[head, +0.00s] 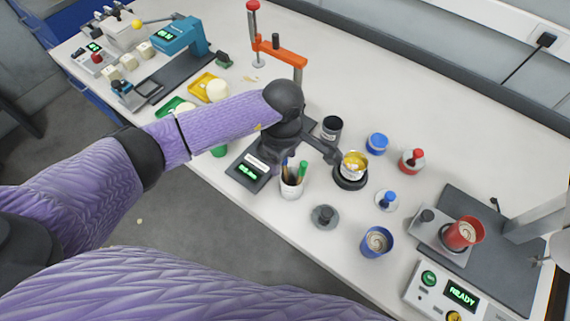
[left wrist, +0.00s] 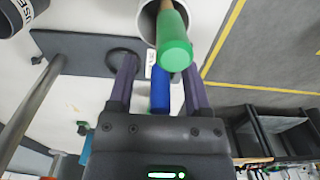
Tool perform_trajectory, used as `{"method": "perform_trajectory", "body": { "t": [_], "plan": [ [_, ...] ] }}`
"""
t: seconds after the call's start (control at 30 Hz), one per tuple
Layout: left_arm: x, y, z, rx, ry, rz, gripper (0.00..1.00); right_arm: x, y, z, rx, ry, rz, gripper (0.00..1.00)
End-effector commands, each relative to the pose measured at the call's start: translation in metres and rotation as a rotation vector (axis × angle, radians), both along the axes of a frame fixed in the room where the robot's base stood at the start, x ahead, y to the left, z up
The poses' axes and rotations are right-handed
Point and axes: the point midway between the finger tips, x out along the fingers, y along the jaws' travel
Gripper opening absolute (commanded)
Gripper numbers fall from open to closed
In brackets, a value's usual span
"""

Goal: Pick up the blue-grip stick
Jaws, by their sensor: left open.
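The blue-grip stick (left wrist: 160,92) shows in the left wrist view, between the two open fingers of my left gripper (left wrist: 160,88). A green-grip stick (left wrist: 174,45) is closer to the camera and partly overlaps it. In the head view, a white cup (head: 291,190) holds several sticks, the green grip (head: 302,169) among them. The cup's rim (left wrist: 143,22) also shows in the left wrist view. My left gripper (head: 284,158) is right at the cup's upper end, partly hiding the sticks. I cannot tell whether its fingers touch the blue grip. My right gripper is not in view.
A dark scale (head: 247,172) stands left of the cup. An orange-armed stand (head: 280,50) is behind. Free tabletop lies at back right.

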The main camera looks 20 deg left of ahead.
Motion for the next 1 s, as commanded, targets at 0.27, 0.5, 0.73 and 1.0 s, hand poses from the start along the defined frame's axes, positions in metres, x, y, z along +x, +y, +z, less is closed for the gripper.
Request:
{"method": "perform_trajectory", "body": {
  "t": [0.27,0.5,0.73,1.0],
  "plan": [
    [0.000,0.000,0.000,-0.001,-0.001,0.000,0.42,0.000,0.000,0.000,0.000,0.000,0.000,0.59],
    [0.000,0.000,0.001,-0.001,-0.001,0.000,0.00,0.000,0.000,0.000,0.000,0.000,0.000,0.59],
    [0.000,0.000,0.001,-0.001,-0.001,0.000,0.00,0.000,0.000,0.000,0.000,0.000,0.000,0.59],
    [0.001,0.000,0.034,-0.001,-0.006,-0.001,0.00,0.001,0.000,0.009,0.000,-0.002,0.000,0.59]
  ]
}}
